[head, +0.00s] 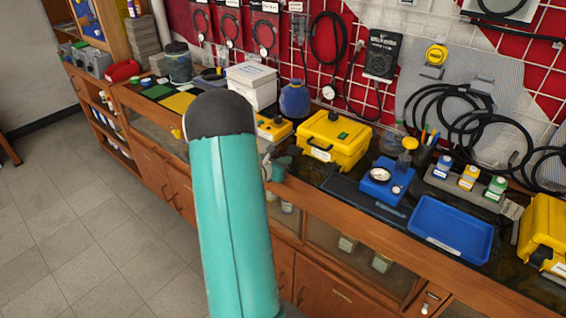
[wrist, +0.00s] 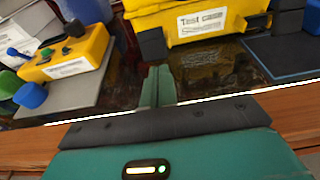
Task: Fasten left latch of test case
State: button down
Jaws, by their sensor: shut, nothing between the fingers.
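The yellow test case (head: 333,140) stands on the bench with its lid down. In the wrist view, its front (wrist: 205,22) carries a white "Test case" label. A dark left latch (wrist: 153,44) hangs at the left of this front, and a similar dark latch (wrist: 287,20) is at the right. I cannot tell whether either latch is fastened. My gripper (wrist: 158,78) is shut and empty, its teal fingers just in front of and below the left latch, with no clear contact. In the head view my arm hides part of the gripper.
A yellow control box (wrist: 70,52) with knobs stands left of the case. A dark mat (wrist: 285,58) lies to the right. Farther right are a blue scale (head: 380,183), a blue tray (head: 452,232) and several small bottles. The wooden bench edge (wrist: 290,100) runs below the gripper.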

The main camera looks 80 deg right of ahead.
aim_at(292, 149)
jog(key=shift+d+r+t+y, duration=0.1)
jog(key=shift+r+t+y, duration=0.2)
jog(key=shift+r+y, duration=0.3)
dwell(0.4)
jog(key=shift+d+r+y, duration=0.15)
jog(key=shift+r+y, duration=0.35)
jog(key=shift+y, duration=0.1)
jog(key=shift+s+d+r+t+y, duration=0.15)
jog(key=shift+r+t+y, duration=0.15)
jog(key=shift+y, duration=0.15)
jog(key=shift+s+d+r+t+y, duration=0.1)
jog(key=shift+r+t+y, duration=0.2)
jog(key=shift+y, duration=0.15)
jog(key=shift+d+r, duration=0.3)
jog(key=shift+r, duration=0.2)
jog(key=shift+s+d+r, duration=0.3)
jog(key=shift+d+r, duration=0.25)
jog(key=shift+r, duration=0.2)
jog(key=shift+r, duration=0.7)
